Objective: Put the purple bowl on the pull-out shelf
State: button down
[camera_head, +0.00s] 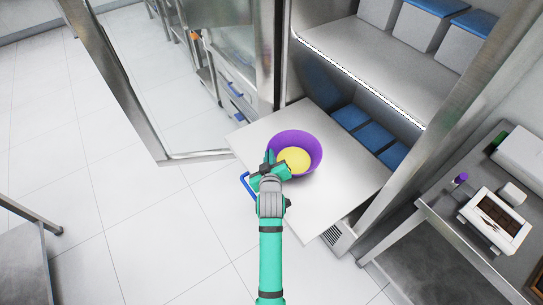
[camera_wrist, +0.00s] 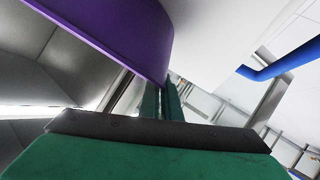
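The purple bowl (camera_head: 315,146), upright with yellow contents (camera_head: 295,159), is over the middle of the grey pull-out shelf (camera_head: 345,190). Whether its base touches the shelf or hangs just above it is hard to tell. My gripper (camera_head: 272,168) is at the bowl's near left rim. In the wrist view, the bowl's wall (camera_wrist: 115,30) fills the upper left. The green fingers (camera_wrist: 161,101) are close together at the bowl's edge and look shut on it; the bowl partly hides the contact.
The shelf's blue handle (camera_head: 246,185) is left of my gripper and shows in the wrist view (camera_wrist: 285,62). Blue-lidded containers (camera_head: 362,130) stand in the cabinet behind. A side table (camera_head: 450,225) with a framed tray is at right. Bare shelf remains around the bowl.

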jog(key=c, duration=2)
grip_release()
jog(key=shift+f, duration=0.1)
jog(key=shift+s, duration=0.1)
jog(key=a+v, duration=0.1)
jog(key=v, duration=1.1)
jog(key=s+d+f+m, duration=0.1)
jog(key=s+f+m, duration=0.15)
jog(key=s, duration=0.65)
jog(key=s+f+m, duration=0.1)
jog(key=s+f, duration=0.2)
jog(key=s, duration=0.7)
jog(key=s+r+m, duration=0.1)
jog(key=s, duration=0.4)
jog(key=s+d+r+t, duration=0.1)
jog(key=s+r, duration=0.1)
jog(key=s, duration=0.4)
jog(key=s+d+r+m, duration=0.1)
jog(key=s+r, duration=0.1)
jog(key=s, duration=0.3)
jog(key=shift+s+m+t+h, duration=0.2)
jog(key=shift+m+t+h, duration=0.15)
jog(key=shift+t+h, duration=0.05)
